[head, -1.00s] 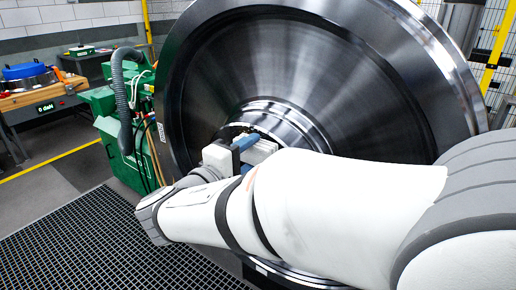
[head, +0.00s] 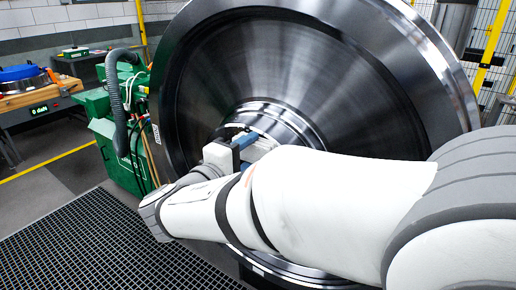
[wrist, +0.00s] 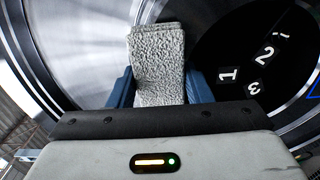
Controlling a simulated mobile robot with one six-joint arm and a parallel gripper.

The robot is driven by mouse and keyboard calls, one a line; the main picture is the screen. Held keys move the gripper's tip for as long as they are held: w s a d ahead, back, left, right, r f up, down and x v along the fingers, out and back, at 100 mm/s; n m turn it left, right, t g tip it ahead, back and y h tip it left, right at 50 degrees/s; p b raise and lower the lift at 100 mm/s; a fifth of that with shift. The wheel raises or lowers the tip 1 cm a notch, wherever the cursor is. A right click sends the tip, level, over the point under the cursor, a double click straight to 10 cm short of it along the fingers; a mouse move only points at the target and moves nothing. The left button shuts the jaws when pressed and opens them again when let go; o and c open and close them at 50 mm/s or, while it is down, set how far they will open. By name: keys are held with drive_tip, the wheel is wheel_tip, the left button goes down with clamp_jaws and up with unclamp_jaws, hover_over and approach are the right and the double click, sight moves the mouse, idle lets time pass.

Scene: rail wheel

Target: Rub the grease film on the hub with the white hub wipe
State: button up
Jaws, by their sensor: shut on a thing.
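The big steel rail wheel (head: 330,75) stands upright in the head view, with its shiny round hub (head: 285,125) at the middle. My gripper (wrist: 160,88) is shut on the white hub wipe (wrist: 158,55), a rough, whitish-grey pad between its two blue fingers. In the head view, my gripper (head: 241,150) is at the lower left of the hub, close to it. I cannot tell whether the wipe touches the hub. The hub's dark end face (wrist: 255,60) is right of the wipe in the wrist view. I cannot make out the grease film; my arm hides the hub's lower part.
A green machine (head: 110,125) with a grey hose stands left of the wheel. A bench (head: 40,95) with a blue-topped item is at far left. Dark floor grating (head: 85,245) lies in front. A yellow-posted fence (head: 488,60) is behind on the right.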

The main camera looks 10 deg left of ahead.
sight(232, 134)
drive_tip(key=shift+x, duration=0.75)
drive_tip(key=shift+w+a+b, duration=0.15)
drive_tip(key=shift+w+a, duration=0.1)
drive_tip(key=shift+a, duration=0.4)
drive_tip(key=shift+w+a+b, duration=0.2)
drive_tip(key=shift+a, duration=0.45)
drive_tip(key=shift+w+a+b, duration=0.15)
drive_tip(key=shift+w+a, duration=0.1)
drive_tip(key=shift+a, duration=0.4)
drive_tip(key=shift+w+a, duration=0.3)
drive_tip(key=shift+a, duration=0.3)
drive_tip(key=shift+w+a, duration=0.3)
drive_tip(key=shift+a, duration=0.35)
drive_tip(key=shift+w+a, duration=0.3)
drive_tip(key=shift+a, duration=0.3)
drive_tip(key=shift+f+b, duration=0.1)
drive_tip(key=shift+b, duration=0.45)
